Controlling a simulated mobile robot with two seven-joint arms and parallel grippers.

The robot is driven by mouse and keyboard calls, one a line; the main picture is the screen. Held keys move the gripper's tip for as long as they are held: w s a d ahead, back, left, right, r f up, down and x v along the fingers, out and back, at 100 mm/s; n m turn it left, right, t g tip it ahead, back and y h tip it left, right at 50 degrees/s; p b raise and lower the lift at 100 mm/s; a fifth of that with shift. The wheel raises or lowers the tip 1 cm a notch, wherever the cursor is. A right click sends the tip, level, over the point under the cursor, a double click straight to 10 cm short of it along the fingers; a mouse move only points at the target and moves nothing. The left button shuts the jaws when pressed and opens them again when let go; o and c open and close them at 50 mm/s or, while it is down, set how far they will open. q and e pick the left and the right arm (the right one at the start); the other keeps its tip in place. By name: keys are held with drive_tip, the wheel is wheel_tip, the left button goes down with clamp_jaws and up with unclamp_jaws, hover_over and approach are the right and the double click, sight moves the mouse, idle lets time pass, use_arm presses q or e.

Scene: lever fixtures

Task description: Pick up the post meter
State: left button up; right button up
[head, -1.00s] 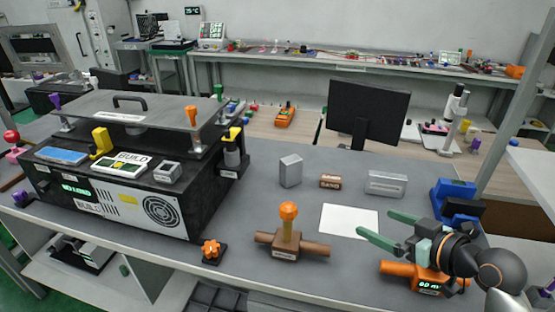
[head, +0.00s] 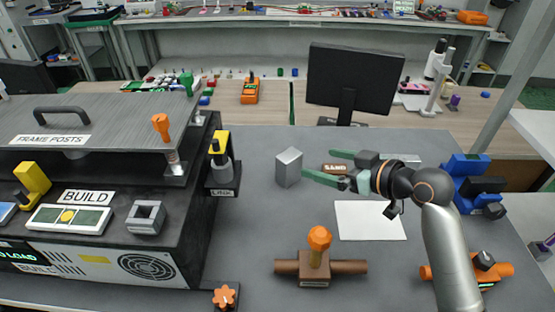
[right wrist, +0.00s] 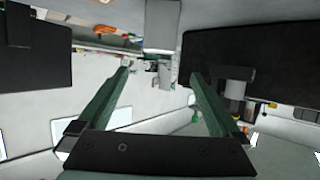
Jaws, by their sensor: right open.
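An orange device with a small lit display (head: 497,268) lies at the right front of the grey bench and looks most like the post meter; my right forearm stands beside it. No label on it is readable. My right gripper (head: 319,163) is open and empty, its green fingers pointing left over the bench. Its fingertips appear near a plain grey block (head: 289,167); I cannot tell the exact gap. In the right wrist view the open fingers (right wrist: 160,75) have nothing gripped between them. My left gripper is not in view.
A brown fixture with an orange-knobbed lever (head: 316,262) stands in front. The dark BUILD machine (head: 170,255) fills the left. A white sheet (head: 370,221) lies on the bench, a blue fixture (head: 466,187) at its right. A monitor (head: 352,80) stands behind.

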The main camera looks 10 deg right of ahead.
sight(292, 156)
drive_tip(key=x, duration=0.7)
drive_tip(key=shift+f+x, duration=0.15)
drive_tip(key=shift+x, duration=1.2)
drive_tip(key=shift+f+x, duration=0.15)
drive_tip(key=shift+x, duration=1.2)
drive_tip(key=shift+d, duration=0.15)
drive_tip(key=shift+c, duration=0.4)
drive_tip(key=c, duration=1.5)
clamp_jaws()
drive_tip(key=shift+r, duration=0.15)
